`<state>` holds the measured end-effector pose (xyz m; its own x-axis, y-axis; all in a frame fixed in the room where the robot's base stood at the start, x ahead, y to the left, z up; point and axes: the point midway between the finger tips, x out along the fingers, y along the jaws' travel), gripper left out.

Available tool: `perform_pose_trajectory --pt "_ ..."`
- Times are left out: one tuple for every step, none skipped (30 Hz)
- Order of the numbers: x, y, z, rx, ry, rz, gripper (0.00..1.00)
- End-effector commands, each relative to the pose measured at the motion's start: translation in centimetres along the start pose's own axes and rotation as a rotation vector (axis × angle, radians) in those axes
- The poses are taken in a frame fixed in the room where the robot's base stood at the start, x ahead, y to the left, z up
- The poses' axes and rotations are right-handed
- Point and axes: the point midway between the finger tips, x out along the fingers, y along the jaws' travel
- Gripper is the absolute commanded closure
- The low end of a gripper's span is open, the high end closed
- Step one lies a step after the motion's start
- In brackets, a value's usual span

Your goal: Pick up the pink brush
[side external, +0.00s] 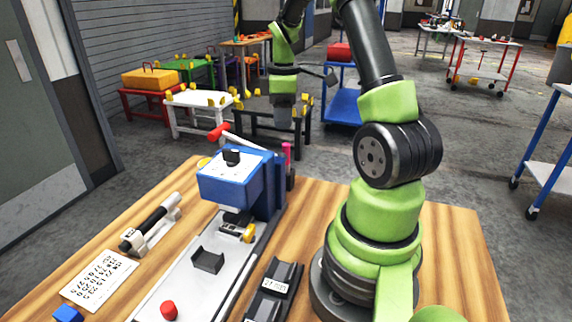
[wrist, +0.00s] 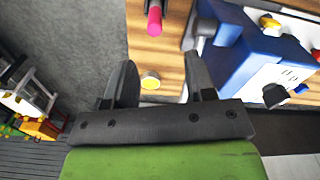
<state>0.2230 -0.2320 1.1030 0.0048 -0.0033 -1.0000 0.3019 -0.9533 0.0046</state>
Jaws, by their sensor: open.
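The pink brush (side external: 287,152) shows as a small upright pink piece behind the blue machine, near the far edge of the wooden table. In the wrist view its pink end (wrist: 154,17) is at the top, ahead of the fingers and left of the machine; its lower part is cut off by the frame. My gripper (wrist: 160,62) is open with nothing between its fingers. In the side view my gripper (side external: 284,118) hangs above and beyond the far table edge, apart from the brush.
The blue machine (side external: 228,185) with a red-tipped lever (side external: 219,131) stands close to the brush. A yellow round piece (wrist: 150,81) lies on the wood near the fingers. A black pen-like tool (side external: 148,229) on a stand and a printed card (side external: 98,279) lie at the left.

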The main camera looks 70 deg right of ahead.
Motion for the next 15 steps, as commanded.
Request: perform_pose_trajectory --pt "0.6 0.1 0.2 -0.005 -0.005 -0.007 0.5" --pt "1.1 0.2 0.2 -0.008 -0.006 -0.008 0.5" --pt "1.7 0.2 0.3 -0.01 -0.007 -0.01 0.5" --pt "2.1 0.2 0.3 -0.009 -0.007 -0.01 0.5" --pt "2.6 0.1 0.3 -0.01 -0.007 -0.011 0.5" --pt "3.2 0.1 0.3 -0.01 -0.007 -0.01 0.5" --pt "3.6 0.1 0.3 -0.01 -0.007 -0.01 0.5" --pt "4.0 0.1 0.3 -0.009 -0.006 -0.009 0.5" --pt "4.4 0.2 0.2 -0.009 -0.006 -0.008 0.5" --pt "4.6 0.1 0.2 -0.009 -0.005 -0.008 0.5" --pt "4.8 0.1 0.2 -0.008 -0.005 -0.008 0.5" --pt "5.1 0.2 0.3 -0.009 -0.005 -0.007 0.5" --pt "5.3 0.2 0.3 -0.008 -0.005 -0.007 0.5" --pt "5.6 0.2 0.3 -0.008 -0.005 -0.008 0.5" --pt "6.2 0.3 0.4 -0.008 -0.006 -0.009 0.5"
